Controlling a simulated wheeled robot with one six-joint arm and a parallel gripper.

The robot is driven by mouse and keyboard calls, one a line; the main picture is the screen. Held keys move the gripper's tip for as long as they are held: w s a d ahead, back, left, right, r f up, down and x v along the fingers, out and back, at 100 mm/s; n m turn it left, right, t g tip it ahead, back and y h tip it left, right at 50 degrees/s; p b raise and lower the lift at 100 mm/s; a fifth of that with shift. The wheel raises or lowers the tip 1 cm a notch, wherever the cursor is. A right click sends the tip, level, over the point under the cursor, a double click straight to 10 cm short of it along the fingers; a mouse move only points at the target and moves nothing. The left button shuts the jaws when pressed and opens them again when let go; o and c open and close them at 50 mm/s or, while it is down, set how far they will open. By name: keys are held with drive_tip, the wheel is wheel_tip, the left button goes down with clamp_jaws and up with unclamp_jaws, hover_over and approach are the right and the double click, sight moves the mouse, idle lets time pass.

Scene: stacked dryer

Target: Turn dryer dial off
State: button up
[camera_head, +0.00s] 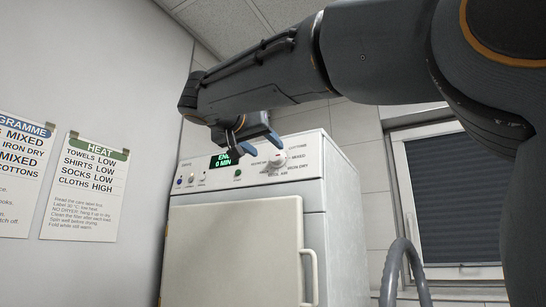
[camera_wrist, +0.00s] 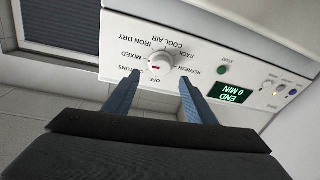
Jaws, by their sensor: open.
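The dryer's white round dial (camera_head: 277,160) sits on the upper right of the control panel. It also shows in the wrist view (camera_wrist: 160,62), which sees the panel upside down. Labels ring it, including OFF, COTTONS, MIXED, IRON DRY, COOL AIR and REFRESH. A small red mark shows on the knob, but I cannot tell which label it points to. My gripper (camera_head: 254,146) is open and empty in front of the panel. In the wrist view its two blue fingers (camera_wrist: 160,80) lie on either side of the dial's line, apparently short of the knob.
The display (camera_head: 222,160) reads END 0 MIN, with a green start button (camera_head: 238,173) beside it. The white door (camera_head: 235,250) with its handle (camera_head: 311,275) is below. Two notices hang on the left wall, one headed HEAT (camera_head: 88,187). A grey hose (camera_head: 405,270) stands at right.

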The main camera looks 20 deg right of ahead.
sight(275, 156)
drive_tip(key=p+x, duration=0.2)
drive_tip(key=x, duration=0.4)
drive_tip(key=shift+w+d+f, duration=0.1)
drive_tip(key=shift+w+d, duration=0.05)
drive_tip(key=shift+w, duration=0.1)
drive_tip(key=c, duration=1)
drive_tip(key=shift+c, duration=0.2)
